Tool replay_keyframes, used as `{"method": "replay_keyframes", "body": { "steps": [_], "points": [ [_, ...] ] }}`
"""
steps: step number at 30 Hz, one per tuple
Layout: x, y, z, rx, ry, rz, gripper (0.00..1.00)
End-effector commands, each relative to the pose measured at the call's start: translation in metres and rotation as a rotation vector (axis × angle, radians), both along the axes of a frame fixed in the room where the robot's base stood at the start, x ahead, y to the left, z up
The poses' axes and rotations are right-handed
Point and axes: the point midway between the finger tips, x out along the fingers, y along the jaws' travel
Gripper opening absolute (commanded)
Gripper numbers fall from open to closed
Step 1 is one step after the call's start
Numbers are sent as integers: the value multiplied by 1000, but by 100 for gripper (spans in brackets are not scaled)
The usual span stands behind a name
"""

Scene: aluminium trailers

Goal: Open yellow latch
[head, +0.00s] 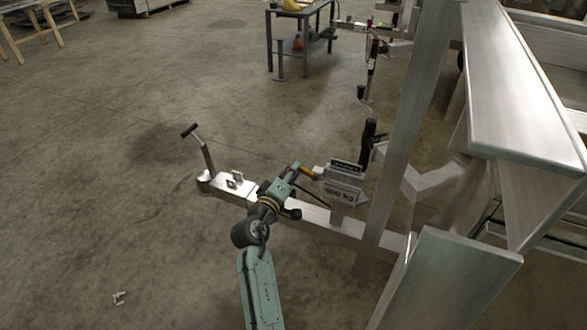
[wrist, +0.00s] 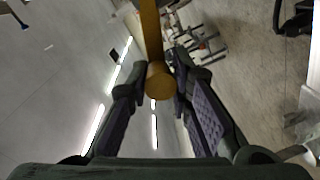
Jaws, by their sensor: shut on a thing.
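The yellow latch (head: 307,171) shows in the head view as a short yellow bar beside the grey winch box marked 500 KG (head: 341,192). In the wrist view the latch (wrist: 152,35) is a yellow bar coming down from the top edge, with a round end between the fingers. My gripper (wrist: 160,84) is shut on the latch near that round end, one dark finger on each side. In the head view my gripper (head: 297,171) reaches the latch from the left, above the trailer's drawbar; its fingertips are too small to make out clearly.
Upright aluminium beams (head: 408,130) stand close on the right. A dark table (head: 300,30) stands at the back. Open floor lies to the left.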

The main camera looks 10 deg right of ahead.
Motion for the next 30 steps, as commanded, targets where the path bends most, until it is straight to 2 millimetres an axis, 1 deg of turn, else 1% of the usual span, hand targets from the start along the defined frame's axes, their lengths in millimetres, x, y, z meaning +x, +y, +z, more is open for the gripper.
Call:
{"method": "replay_keyframes", "body": {
  "steps": [1, 9, 22, 23, 30],
  "points": [
    [0, 2, -3, -14, 15, 4, 0],
    [1, 3, -7, -65, 48, 3, 0],
    [1, 3, -8, -70, 53, 3, 0],
    [1, 3, -8, -70, 53, 3, 21],
    [1, 2, -7, -72, 51, 2, 37]
  ]
}}
